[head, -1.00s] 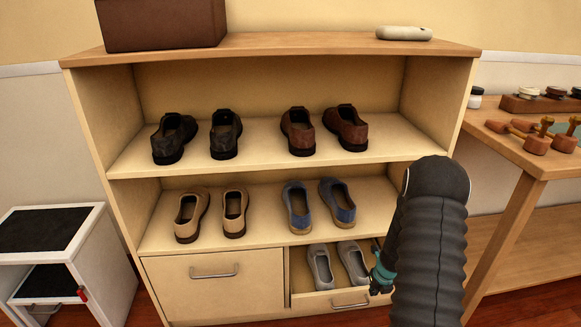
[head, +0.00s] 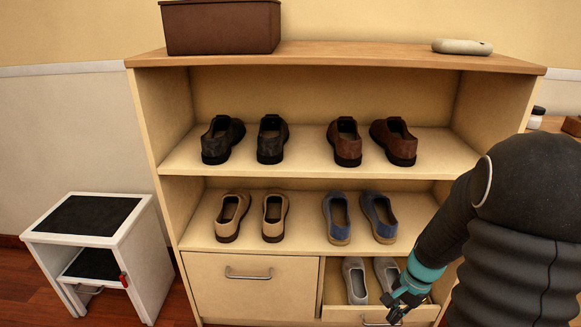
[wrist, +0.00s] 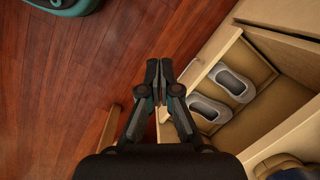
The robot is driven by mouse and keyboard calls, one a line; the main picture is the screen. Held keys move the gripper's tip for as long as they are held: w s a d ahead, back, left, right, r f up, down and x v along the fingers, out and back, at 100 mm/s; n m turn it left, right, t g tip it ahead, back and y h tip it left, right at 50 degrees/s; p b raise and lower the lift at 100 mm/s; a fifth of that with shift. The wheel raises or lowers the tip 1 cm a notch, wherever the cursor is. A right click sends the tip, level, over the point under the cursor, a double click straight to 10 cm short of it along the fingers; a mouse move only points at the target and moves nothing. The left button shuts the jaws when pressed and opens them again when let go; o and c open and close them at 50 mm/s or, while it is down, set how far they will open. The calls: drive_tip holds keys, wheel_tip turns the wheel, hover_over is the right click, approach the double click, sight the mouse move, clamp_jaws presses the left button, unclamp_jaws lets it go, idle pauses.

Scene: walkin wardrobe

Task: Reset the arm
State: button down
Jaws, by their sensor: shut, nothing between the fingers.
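My gripper (wrist: 159,72) is shut and empty in the wrist view, its fingertips together above the floor beside the open drawer. In the head view my gripper (head: 393,303) is at the lower right, in front of the open drawer (head: 345,312). My dark ribbed arm fills the lower right corner and hides part of the cabinet's right side. A pair of grey shoes (head: 356,279) lies in the drawer, and the right one is partly hidden by my gripper. The pair also shows in the wrist view (wrist: 212,108).
The shelf cabinet (head: 335,60) holds black, brown, tan and blue shoes. A brown box (head: 222,28) and a light grey device (head: 462,46) are on top. The left drawer (head: 250,288) is shut. A white step stool (head: 140,232) stands at the left. Wooden floor (wrist: 60,100) is clear beside the open drawer.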

drive_tip(key=s+a+r+n+t, duration=0.2)
drive_tip(key=s+r, duration=0.3)
drive_tip(key=r, duration=0.3)
drive_tip(key=s+a+r+n+t+h, duration=0.1)
drive_tip(key=s+a+r+n, duration=0.3)
drive_tip(key=r, duration=0.4)
drive_tip(key=s+a+r+n+t+h, duration=0.1)
drive_tip(key=s+a+r+n+t, duration=0.2)
drive_tip(key=r, duration=0.5)
drive_tip(key=s+a+n, duration=0.1)
drive_tip(key=s+n, duration=0.1)
drive_tip(key=shift+s+r, duration=0.3)
drive_tip(key=shift+a, duration=0.1)
